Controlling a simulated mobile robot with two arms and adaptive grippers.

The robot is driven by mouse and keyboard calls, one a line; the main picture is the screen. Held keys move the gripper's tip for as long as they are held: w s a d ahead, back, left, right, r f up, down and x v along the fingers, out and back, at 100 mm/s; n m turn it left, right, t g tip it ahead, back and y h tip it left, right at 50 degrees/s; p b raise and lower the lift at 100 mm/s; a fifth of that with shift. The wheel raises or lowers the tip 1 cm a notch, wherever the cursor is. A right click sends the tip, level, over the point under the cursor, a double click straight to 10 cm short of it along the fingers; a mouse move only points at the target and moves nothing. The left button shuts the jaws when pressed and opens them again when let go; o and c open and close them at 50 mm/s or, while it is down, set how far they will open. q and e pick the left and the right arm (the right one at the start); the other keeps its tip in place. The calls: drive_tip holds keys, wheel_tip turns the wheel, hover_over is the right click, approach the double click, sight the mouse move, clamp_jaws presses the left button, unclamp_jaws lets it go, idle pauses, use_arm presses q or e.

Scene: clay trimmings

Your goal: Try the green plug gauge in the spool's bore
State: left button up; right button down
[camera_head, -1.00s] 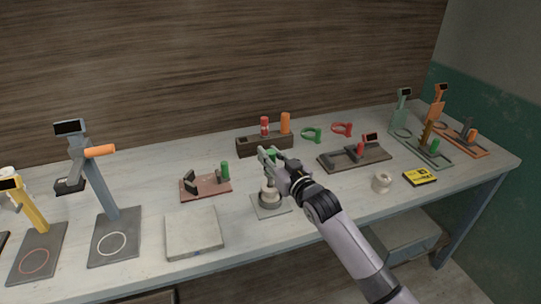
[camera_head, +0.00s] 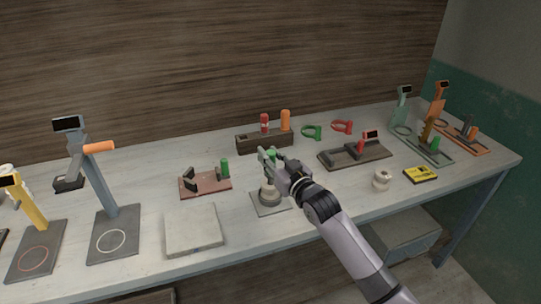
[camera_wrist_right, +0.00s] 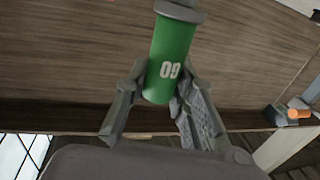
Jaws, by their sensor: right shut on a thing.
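My right gripper (camera_head: 268,158) is shut on the green plug gauge (camera_wrist_right: 172,55). In the right wrist view the gauge is a green cylinder marked GO with a grey flange at its upper end, held between the two fingers. In the head view the gripper hides most of the gauge. The pale spool (camera_head: 268,190) stands upright on a grey square plate (camera_head: 270,208), directly below the gripper. The gripper covers the spool's top, so I cannot tell whether the gauge is in the bore. My left gripper is not in view.
A wooden block (camera_head: 250,145) holds red and orange plugs behind. A reddish fixture (camera_head: 205,187) with a green plug and a pale slab (camera_head: 193,231) lie left. Right are a dark fixture (camera_head: 340,158), another pale ring-shaped piece (camera_head: 381,180) and a yellow device (camera_head: 420,174). Gauge stands occupy both ends.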

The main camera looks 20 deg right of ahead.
drive_tip(key=shift+f+b, duration=0.85)
drive_tip(key=shift+f, duration=0.7)
drive_tip(key=shift+s+f, duration=0.1)
drive_tip(key=shift+f, duration=0.25)
idle(0.8)
drive_tip(key=shift+r, duration=0.1)
drive_tip(key=shift+r+p, duration=4.05)
drive_tip(key=shift+r, duration=0.3)
